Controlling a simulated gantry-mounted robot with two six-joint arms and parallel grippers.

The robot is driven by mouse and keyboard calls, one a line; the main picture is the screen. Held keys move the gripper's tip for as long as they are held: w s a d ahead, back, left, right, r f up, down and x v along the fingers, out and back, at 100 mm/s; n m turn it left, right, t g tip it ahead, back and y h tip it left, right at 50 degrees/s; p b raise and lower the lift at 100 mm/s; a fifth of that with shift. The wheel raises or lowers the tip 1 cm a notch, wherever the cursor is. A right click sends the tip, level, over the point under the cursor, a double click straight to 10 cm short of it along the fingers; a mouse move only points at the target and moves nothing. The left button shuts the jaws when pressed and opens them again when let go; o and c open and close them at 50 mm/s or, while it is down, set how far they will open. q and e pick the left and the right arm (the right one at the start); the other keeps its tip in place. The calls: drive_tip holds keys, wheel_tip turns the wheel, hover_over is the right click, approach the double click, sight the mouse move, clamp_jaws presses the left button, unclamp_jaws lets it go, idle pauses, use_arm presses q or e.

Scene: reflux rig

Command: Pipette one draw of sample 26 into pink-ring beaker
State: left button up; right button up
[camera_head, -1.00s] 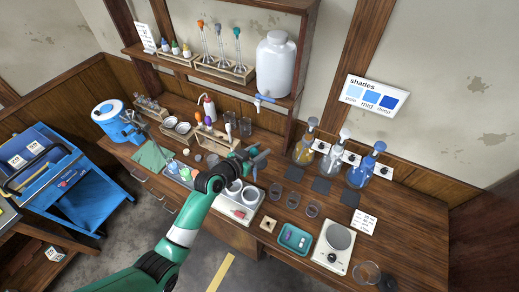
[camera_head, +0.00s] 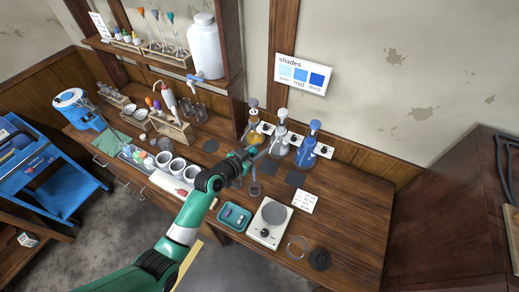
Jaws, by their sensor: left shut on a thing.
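My left gripper (camera_head: 250,154) is over the right half of the bench, in front of the pump bottles. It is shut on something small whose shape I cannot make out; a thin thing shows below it. A small clear beaker (camera_head: 254,188) stands just below the gripper. No pink ring can be made out on it. Bulb-topped droppers (camera_head: 152,102) stand in a wooden rack at the left. Small coloured vials (camera_head: 138,155) sit near the left front of the bench; their numbers cannot be read. My right gripper is out of view.
Pump bottles, including a blue one (camera_head: 307,148), stand at the back. A round-plated device (camera_head: 273,213) and a teal tray (camera_head: 234,217) are right of my arm. A glass dish (camera_head: 296,246) is near the front edge. My forearm hides part of the bench.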

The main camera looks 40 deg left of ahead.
use_arm(q)
wheel_tip(320, 180, down, 4)
drive_tip(key=b, duration=0.3)
drive_tip(key=shift+r, duration=0.1)
drive_tip(key=shift+o, duration=0.8)
clamp_jaws()
